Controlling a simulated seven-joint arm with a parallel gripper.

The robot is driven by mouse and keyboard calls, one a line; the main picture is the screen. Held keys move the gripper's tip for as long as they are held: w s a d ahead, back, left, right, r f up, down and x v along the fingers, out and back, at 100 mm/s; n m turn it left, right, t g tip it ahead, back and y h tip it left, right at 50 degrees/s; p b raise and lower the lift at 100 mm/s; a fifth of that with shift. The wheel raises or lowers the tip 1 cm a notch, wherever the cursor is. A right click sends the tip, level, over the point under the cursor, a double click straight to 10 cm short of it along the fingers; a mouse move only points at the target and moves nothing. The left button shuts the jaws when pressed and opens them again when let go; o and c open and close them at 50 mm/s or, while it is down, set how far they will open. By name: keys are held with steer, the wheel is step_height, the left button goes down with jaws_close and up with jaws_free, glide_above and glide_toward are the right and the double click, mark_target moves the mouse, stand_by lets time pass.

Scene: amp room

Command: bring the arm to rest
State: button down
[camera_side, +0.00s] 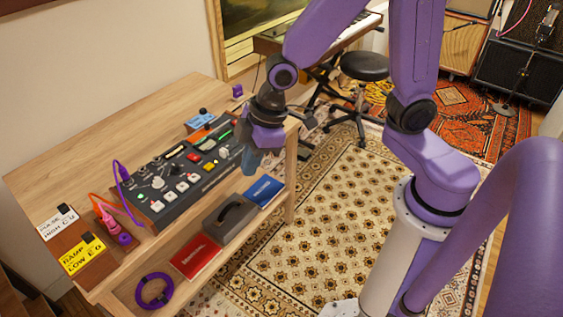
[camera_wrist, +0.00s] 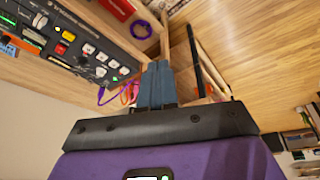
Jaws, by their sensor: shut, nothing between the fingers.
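My gripper (camera_side: 249,164) hangs in the air at the right end of the wooden bench, pointing down and slightly left, with its blue-grey fingers together and empty. In the wrist view the fingers (camera_wrist: 157,82) stand side by side and touch nothing that I can see. The dark control panel (camera_side: 185,172) lies on the bench top, left of my gripper in the side view; its knobs and buttons also show at upper left in the wrist view (camera_wrist: 75,45). My gripper hides a little of the panel's right end and the bench edge.
The bench (camera_side: 120,118) carries a yellow card (camera_side: 82,256), a white card (camera_side: 58,222) and purple and orange cables. Its lower shelf holds a red book (camera_side: 195,256), a grey case (camera_side: 222,220) and a blue book (camera_side: 263,191). A black stool (camera_side: 365,66) stands behind. The patterned rug (camera_side: 335,220) has free room.

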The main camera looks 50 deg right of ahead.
steer(key=s+d+r+g+h, duration=0.1)
steer(key=s+d+r, duration=0.1)
steer(key=s+d, duration=0.3)
steer(key=s+d+r+g+h, duration=0.1)
steer(key=s+d, duration=0.5)
steer(key=s, duration=0.6)
steer(key=shift+s+r, duration=0.15)
steer(key=shift+r, duration=0.7)
